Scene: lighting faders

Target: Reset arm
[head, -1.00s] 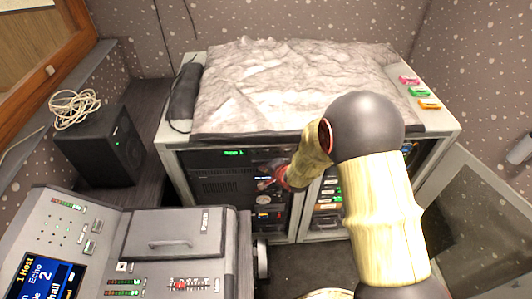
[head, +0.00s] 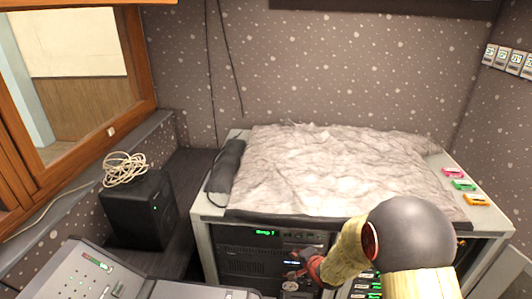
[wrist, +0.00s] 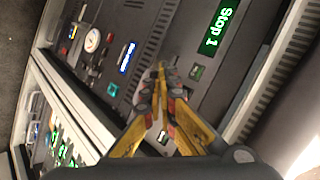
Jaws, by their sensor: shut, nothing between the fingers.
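My gripper (wrist: 160,105) is shut and empty in the wrist view, its yellow fingers together in front of the dark rack panel (wrist: 185,60). A green display reading "Stop 1" (wrist: 213,30) is on that panel, right of the fingertips. In the head view my gripper (head: 314,268) is small, at the front of the rack (head: 245,262) under the cabinet top. My arm hides part of the rack. I cannot tell whether the fingertips touch the panel. The mixing console (head: 75,275) with faders is at the lower left, cut off by the frame edge.
The cabinet top (head: 214,207) bears a grey crumpled cover (head: 320,170) and a dark roll (head: 226,165). Pink, green and orange small items (head: 465,185) lie at its right. A black speaker (head: 138,212) with a coiled white cable (head: 124,168) stands left.

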